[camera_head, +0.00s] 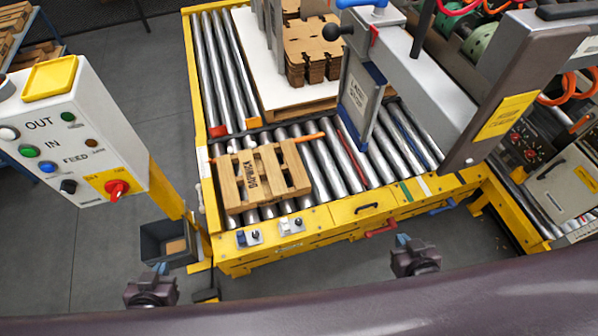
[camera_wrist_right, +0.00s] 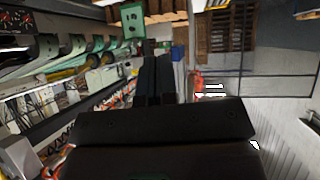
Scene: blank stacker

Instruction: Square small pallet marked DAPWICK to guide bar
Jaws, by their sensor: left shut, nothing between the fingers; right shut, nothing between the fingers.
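A small wooden pallet marked DAPWICK (camera_head: 272,172) lies flat on the rollers at the conveyor's front left. It looks slightly turned relative to the front rail. A thin bar with an orange end (camera_head: 310,137) runs along the pallet's far edge; I cannot tell whether they touch or whether this is the guide bar. My left gripper (camera_head: 160,268) is shut and empty, in front of the conveyor, below and left of the pallet. My right gripper (camera_head: 403,241) is shut and empty, in front of the yellow rail and right of the pallet. Its fingers show in the right wrist view (camera_wrist_right: 152,80).
A loaded pallet with cardboard blanks (camera_head: 312,50) stands behind on the rollers (camera_head: 225,55). A grey upright plate (camera_head: 362,100) stands to its right. A white control box (camera_head: 75,130) and a dark bin (camera_head: 160,250) are at left.

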